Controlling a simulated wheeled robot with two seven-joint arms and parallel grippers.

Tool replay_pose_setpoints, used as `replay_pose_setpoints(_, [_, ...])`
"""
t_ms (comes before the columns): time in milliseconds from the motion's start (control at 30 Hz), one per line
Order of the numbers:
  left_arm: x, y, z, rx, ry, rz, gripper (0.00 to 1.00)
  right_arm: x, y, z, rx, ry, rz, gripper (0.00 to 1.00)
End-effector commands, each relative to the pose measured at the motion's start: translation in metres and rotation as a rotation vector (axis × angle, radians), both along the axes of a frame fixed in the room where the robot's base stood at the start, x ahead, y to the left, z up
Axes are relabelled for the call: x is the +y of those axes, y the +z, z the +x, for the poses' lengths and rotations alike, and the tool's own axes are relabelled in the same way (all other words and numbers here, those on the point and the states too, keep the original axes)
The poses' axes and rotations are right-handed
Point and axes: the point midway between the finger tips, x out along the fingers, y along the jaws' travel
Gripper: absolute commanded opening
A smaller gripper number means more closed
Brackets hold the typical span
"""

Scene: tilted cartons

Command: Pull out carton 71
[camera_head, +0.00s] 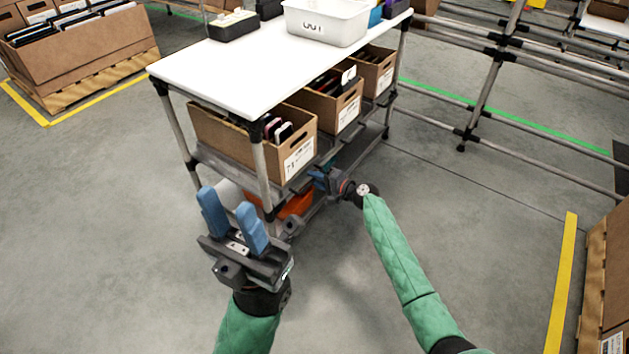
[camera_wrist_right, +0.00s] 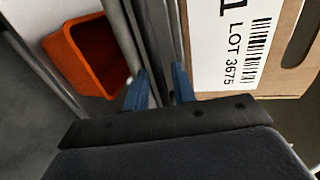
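The nearest brown carton (camera_head: 255,140) sits tilted on the shelf under the white table. Its front label reads 71 as far as I can make out, and dark, red and white flat items stick up inside. In the right wrist view its front and label (camera_wrist_right: 232,50) show at the upper right, with "LOT 3675" readable. My right gripper (camera_head: 322,178) is low by the shelf's front edge, below and beside the carton's front. Its blue fingers (camera_wrist_right: 160,88) are apart, with grey shelf rails seen between them. My left gripper (camera_head: 230,212) is open and empty, in front of the near table leg.
Two more cartons (camera_head: 332,105) (camera_head: 372,72) stand farther along the same shelf. A table leg (camera_head: 260,170) rises close to the carton's near side. An orange bin (camera_wrist_right: 85,55) lies below the shelf.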

Motion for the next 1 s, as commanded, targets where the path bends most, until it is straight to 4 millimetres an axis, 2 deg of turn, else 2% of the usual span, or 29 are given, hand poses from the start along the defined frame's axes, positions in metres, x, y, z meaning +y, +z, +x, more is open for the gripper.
replay_pose_setpoints(367, [0.000,-0.002,0.000,0.003,0.002,0.004,0.36,0.006,-0.001,0.004,-0.001,0.000,-0.001,0.26])
replay_pose_setpoints(500, [0.000,-0.002,0.000,0.004,0.002,0.004,0.36,0.006,-0.001,0.004,0.000,0.000,0.000,0.03])
replay_pose_setpoints(533, [0.000,-0.002,0.000,0.003,0.002,0.005,0.36,0.006,-0.001,0.004,0.000,0.000,0.000,0.00])
replay_pose_setpoints(833, [0.000,-0.001,0.000,0.002,0.002,0.004,0.36,0.004,-0.001,0.003,0.000,0.000,0.000,0.00])
replay_pose_setpoints(1000, [0.000,0.001,0.000,0.001,0.000,0.003,0.36,-0.005,-0.001,-0.003,0.000,-0.001,-0.001,0.00])
